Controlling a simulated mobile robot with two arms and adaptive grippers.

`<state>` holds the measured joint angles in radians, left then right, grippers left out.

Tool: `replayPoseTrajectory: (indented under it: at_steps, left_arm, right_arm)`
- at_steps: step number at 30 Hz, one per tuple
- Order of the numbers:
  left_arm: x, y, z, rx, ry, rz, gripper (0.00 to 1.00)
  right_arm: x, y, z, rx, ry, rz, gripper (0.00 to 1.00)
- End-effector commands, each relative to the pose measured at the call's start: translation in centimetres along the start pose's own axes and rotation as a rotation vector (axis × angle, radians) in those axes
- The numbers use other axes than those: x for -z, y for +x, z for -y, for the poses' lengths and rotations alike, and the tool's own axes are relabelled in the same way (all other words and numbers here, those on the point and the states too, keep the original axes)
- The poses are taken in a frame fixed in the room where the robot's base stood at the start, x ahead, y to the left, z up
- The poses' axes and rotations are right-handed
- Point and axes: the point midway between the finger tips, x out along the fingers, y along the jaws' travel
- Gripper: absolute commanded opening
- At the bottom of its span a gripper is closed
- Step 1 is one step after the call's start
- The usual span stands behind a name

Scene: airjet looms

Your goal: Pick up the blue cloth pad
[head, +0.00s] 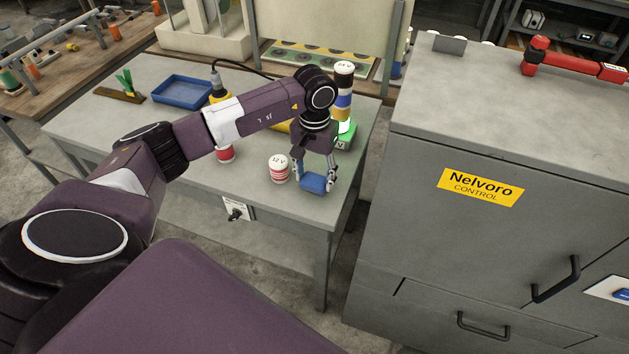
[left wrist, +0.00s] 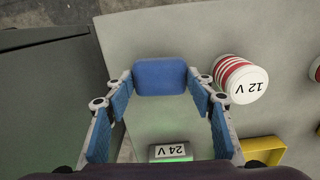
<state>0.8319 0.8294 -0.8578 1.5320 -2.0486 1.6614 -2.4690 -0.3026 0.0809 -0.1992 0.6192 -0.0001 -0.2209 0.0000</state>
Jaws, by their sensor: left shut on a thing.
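The blue cloth pad (head: 313,184) is a small rounded block near the right front corner of the grey table (head: 265,205). My left gripper (head: 314,178) points down over it and is shut on it, one finger on each side. In the left wrist view the pad (left wrist: 160,76) sits between the fingertips of my left gripper (left wrist: 162,90). I cannot tell whether the pad still touches the table. My right gripper is not in view.
A red-and-white 12 V spool (head: 278,169) stands just left of the pad. A green 24 V item (head: 345,136) is behind it. A blue tray (head: 182,91) lies farther back. A grey Nelvoro cabinet (head: 430,225) stands to the right, past a gap.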

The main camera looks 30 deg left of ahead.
Motion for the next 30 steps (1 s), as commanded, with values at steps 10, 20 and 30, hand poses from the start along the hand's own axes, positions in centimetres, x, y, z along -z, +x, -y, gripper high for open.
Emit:
replayPoseTrajectory:
  at_steps: [10,20,30]
  left_arm:
    - [0.2,-9.0,0.0,-0.001,0.0,-0.011,0.29]
    - [0.0,-16.7,0.0,0.002,0.001,-0.004,0.29]
    - [0.0,-18.2,0.0,0.001,0.0,0.0,0.29]
  right_arm:
    - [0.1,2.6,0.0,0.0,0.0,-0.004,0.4]
    - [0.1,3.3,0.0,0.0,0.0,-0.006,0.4]
    - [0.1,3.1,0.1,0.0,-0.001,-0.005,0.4]
